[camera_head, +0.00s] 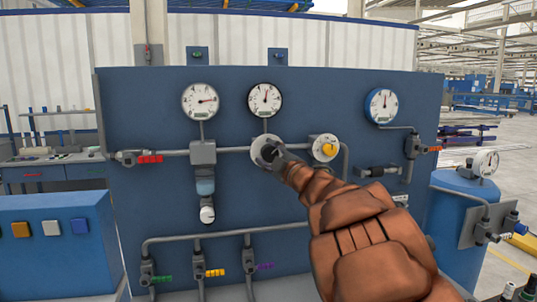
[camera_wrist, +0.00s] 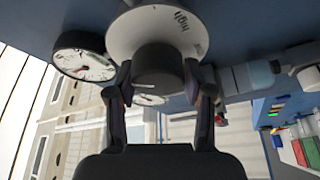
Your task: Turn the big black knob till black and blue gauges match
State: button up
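The big black knob (camera_wrist: 158,68) sits on a round white dial (camera_wrist: 178,30) with the word "high" on it. In the head view the dial (camera_head: 260,143) is partly hidden by my gripper (camera_head: 277,154). In the wrist view my gripper (camera_wrist: 160,84) has one finger on each side of the knob, seemingly touching it. The black-rimmed gauge (camera_head: 265,99) is above the dial, its needle near upright and leaning slightly right. The blue-rimmed gauge (camera_head: 381,105) is at the panel's right, its needle about upright. The small digits are unreadable.
A third gauge (camera_head: 200,101) is on the left, its needle pointing right. A yellow knob (camera_head: 328,149) on a white dial is close to the right of my gripper. Pipes and coloured valves (camera_head: 214,273) run below. A blue tank (camera_head: 462,215) stands at right.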

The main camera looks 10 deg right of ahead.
jog(key=o, duration=0.3)
jog(key=shift+o, duration=0.2)
jog(key=v, duration=1.2)
dwell(0.4)
